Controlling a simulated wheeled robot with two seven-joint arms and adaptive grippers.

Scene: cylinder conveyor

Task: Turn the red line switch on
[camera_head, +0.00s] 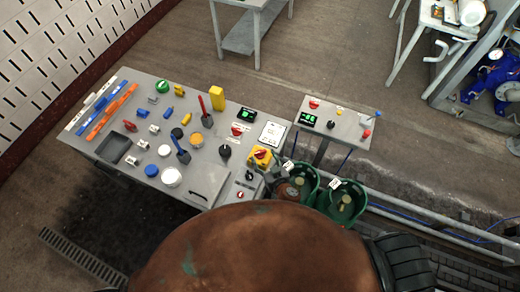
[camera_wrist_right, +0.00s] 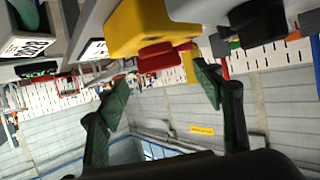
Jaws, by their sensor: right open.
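A yellow box (camera_head: 262,162) with a red rotary switch (camera_head: 260,154) on it sits at the right edge of the grey control table. In the right wrist view the yellow box (camera_wrist_right: 145,22) is upper middle, with the red switch knob (camera_wrist_right: 159,56) projecting from it. Contact cannot be told. My left gripper is out of view.
Another red knob (camera_head: 237,131) is left of the box. A smaller panel (camera_head: 345,127) stands to the right.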

